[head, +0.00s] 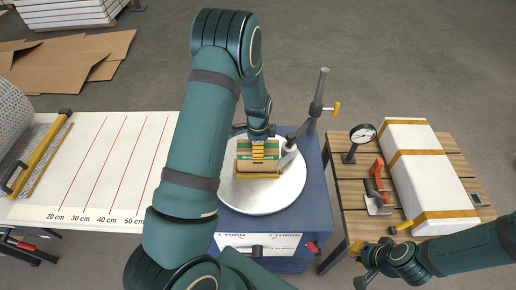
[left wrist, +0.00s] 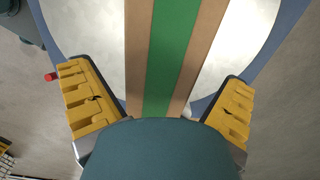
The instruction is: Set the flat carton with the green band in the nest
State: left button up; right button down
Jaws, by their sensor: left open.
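The flat carton with the green band (head: 257,171) lies on the round white turntable plate (head: 285,195). In the left wrist view the brown carton (left wrist: 138,45) has its green band (left wrist: 172,55) running lengthwise between my fingers. My left gripper (head: 258,149) is right over the carton in the head view and hides part of it. Its yellow fingers stand apart on either side of the carton, with a gap showing at each side. My right gripper (head: 362,263) is empty and looks open, at the near edge of the slatted table. I cannot make out the nest.
A post with a clamp arm (head: 317,100) rises beside the plate on the blue turntable base (head: 316,205). A ruled white table (head: 105,165) lies left.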

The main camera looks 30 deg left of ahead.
pick_arm(q)
notch_tip(320, 180, up, 11)
jog(key=shift+r, duration=0.1)
pick_arm(e)
jog(key=shift+r, duration=0.15)
pick_arm(q)
jog(key=shift+s, duration=0.1)
pick_arm(e)
jog(key=shift+s, duration=0.1)
dwell(0.4)
